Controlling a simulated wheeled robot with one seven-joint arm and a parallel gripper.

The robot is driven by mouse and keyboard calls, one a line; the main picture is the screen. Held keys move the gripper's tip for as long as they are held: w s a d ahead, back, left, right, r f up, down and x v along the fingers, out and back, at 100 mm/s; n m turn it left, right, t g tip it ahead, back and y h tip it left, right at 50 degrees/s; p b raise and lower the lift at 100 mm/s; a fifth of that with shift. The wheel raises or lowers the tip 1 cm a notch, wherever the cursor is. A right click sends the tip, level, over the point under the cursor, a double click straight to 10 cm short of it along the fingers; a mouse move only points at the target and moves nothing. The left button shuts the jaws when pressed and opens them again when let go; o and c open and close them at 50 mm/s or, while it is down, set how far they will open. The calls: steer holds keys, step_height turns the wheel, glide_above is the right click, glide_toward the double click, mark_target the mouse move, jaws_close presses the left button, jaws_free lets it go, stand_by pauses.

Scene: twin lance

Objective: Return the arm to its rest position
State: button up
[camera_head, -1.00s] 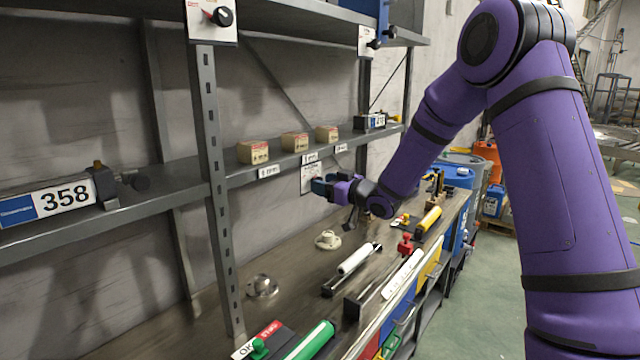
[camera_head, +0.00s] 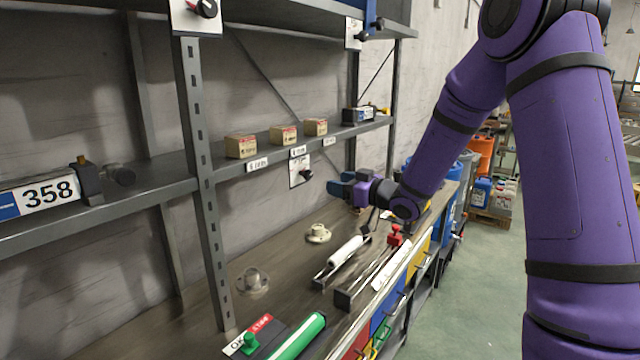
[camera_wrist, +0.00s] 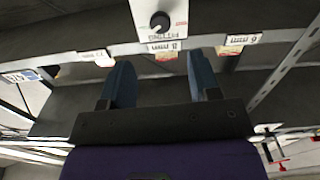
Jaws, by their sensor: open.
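My purple arm (camera_head: 570,160) reaches from the right side of the head view over the workbench. My gripper (camera_head: 338,186) is above the bench, just below the middle shelf's level, pointing left towards the shelf. In the wrist view its two blue fingers (camera_wrist: 162,85) stand apart with nothing between them. A knob on a white plate (camera_wrist: 158,22) shows beyond the fingertips. No held object is seen.
A metal rack with a middle shelf (camera_head: 150,205) carries small boxes (camera_head: 283,135) and a device labelled 358 (camera_head: 45,197). The bench (camera_head: 200,330) below holds a white cylinder (camera_head: 346,250), a green cylinder (camera_head: 298,336) and flanged fittings (camera_head: 318,233). Green floor (camera_head: 470,300) is open at right.

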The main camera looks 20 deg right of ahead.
steer(key=s+d+r+m+g+h, duration=0.1)
steer(key=s+d+r+m+h, duration=0.15)
steer(key=s+r+h, duration=0.35)
steer(key=s+d+r+m+g+h, duration=0.1)
steer(key=s+r+m+h, duration=0.2)
steer(key=s+r+h, duration=0.35)
steer(key=s+a+f+m+g+y, duration=0.1)
steer(key=s+g, duration=0.2)
steer(key=s, duration=1.1)
steer(key=s+a+f+m+g+y, duration=0.1)
steer(key=s+g, duration=0.3)
steer(key=s, duration=0.9)
steer(key=shift+s+a+f, duration=0.35)
steer(key=shift+s+f, duration=0.05)
steer(key=shift+f, duration=0.2)
steer(key=shift+c, duration=0.5)
